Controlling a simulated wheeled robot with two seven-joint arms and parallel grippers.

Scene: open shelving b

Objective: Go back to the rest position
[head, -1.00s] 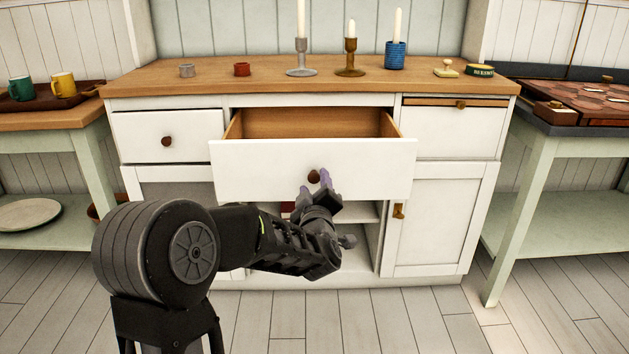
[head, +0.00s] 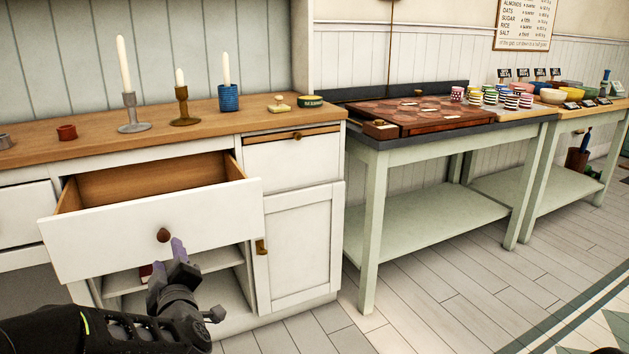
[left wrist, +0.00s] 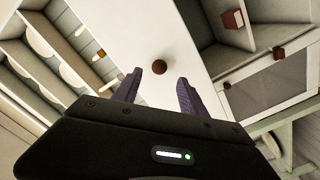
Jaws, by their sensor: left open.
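My left gripper (head: 176,262) is in front of the white open drawer (head: 110,236), just below and right of its round brown knob (head: 163,235). In the left wrist view the two purple-grey fingers (left wrist: 158,88) are apart, with the knob (left wrist: 159,67) beyond their tips. The gripper is open and empty, and does not appear to touch the knob. The drawer stands pulled out from the white cabinet (head: 291,237). My right gripper is not in view.
Candlesticks, a blue candle holder (head: 228,98) and small pots stand on the wooden cabinet top (head: 200,118). A pale green table (head: 370,225) with a dark red game board (head: 420,113) stands to the right. Floor (head: 450,290) in front of that table is clear.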

